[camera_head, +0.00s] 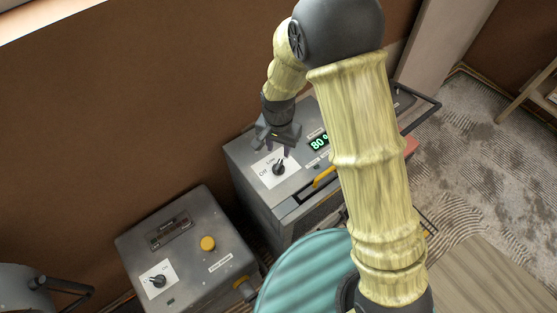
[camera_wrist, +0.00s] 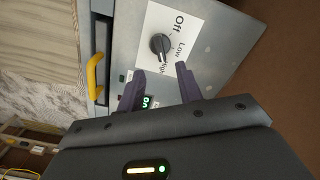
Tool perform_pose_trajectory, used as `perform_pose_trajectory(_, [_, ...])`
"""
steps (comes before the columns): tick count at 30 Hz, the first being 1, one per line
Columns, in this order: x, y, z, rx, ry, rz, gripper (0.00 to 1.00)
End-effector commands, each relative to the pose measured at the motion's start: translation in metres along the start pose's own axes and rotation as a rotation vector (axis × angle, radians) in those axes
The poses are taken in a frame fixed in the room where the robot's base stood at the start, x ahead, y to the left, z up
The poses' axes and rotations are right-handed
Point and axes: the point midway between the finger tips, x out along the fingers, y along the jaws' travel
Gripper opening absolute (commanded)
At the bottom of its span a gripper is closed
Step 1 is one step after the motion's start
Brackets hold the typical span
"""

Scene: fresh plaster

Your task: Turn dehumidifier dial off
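The dehumidifier (camera_head: 236,150) is a grey metal box against the brown wall, with a lit green display (camera_head: 319,143) reading about 80 on top. Its dark dial (camera_head: 279,168) sits on a white label marked Off in the head view. In the wrist view the dial (camera_wrist: 160,44) stands on the label with Off, Low and a partly hidden word. My gripper (camera_head: 276,148) is above the panel, just behind the dial. In the wrist view its two purple fingers (camera_wrist: 160,80) are apart with nothing between them; the dial lies just beyond their tips, and I cannot tell the exact gap.
A second grey box (camera_head: 190,240) with its own dial (camera_head: 158,281) and a yellow button (camera_head: 208,243) stands at lower left. A yellow handle (camera_head: 325,177) is on the dehumidifier's front. A teal round object (camera_head: 305,270) stands in front, below my arm.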

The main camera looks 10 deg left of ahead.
Motion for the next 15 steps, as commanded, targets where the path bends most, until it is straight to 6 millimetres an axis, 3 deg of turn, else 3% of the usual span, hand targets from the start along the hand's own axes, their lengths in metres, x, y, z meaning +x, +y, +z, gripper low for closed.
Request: perform_pose_trajectory(15, [0.072, 0.001, 0.001, -0.001, -0.002, 0.003, 0.35])
